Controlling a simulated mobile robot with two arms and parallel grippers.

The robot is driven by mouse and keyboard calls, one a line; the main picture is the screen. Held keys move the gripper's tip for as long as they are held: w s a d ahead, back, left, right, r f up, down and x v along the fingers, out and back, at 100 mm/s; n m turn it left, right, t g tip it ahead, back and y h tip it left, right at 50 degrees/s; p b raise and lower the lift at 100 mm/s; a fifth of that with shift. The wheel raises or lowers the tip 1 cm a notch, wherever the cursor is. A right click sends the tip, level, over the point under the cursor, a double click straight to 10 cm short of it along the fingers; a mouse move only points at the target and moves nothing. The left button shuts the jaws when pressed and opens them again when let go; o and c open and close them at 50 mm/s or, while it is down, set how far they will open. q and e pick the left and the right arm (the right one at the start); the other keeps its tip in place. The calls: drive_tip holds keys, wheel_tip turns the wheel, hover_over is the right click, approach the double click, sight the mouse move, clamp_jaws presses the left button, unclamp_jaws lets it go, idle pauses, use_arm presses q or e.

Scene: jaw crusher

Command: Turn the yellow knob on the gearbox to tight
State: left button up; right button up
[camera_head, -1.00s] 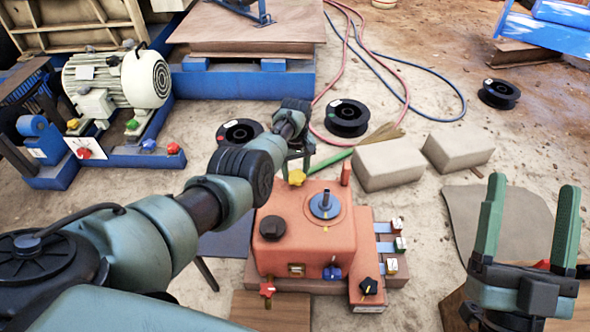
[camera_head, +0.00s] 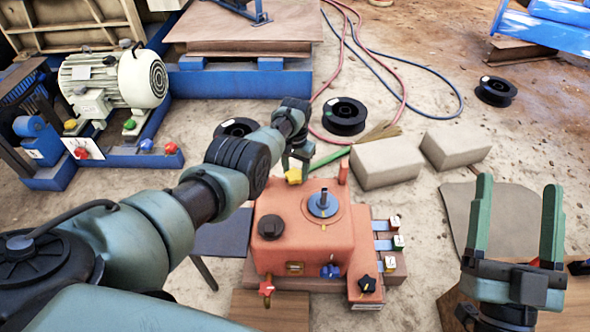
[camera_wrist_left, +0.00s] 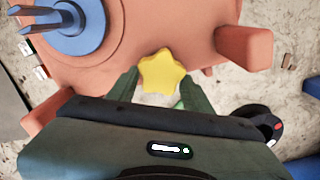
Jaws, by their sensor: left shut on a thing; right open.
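The orange gearbox (camera_head: 285,236) stands on the ground in the middle of the head view. The star-shaped yellow knob (camera_head: 293,175) sits at its far-left edge. My left gripper (camera_head: 298,160) reaches over from the left and is shut on the yellow knob. In the left wrist view the yellow knob (camera_wrist_left: 161,72) lies between the tips of its green fingers, against the orange housing (camera_wrist_left: 180,25). Markings for tight cannot be made out. My right gripper (camera_head: 512,225) is open and empty at the right, fingers pointing up.
The gearbox also carries a blue shaft (camera_head: 323,204), a black star knob (camera_head: 367,284), a red knob (camera_head: 266,288) and a blue knob (camera_head: 330,270). Grey blocks (camera_head: 388,164) lie behind it to the right. Black spools (camera_head: 345,116) and hoses lie farther back.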

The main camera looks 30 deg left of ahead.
use_arm(q)
drive_tip(key=shift+m, duration=0.4)
drive_tip(key=o, duration=1.4)
drive_tip(key=shift+c, duration=0.2)
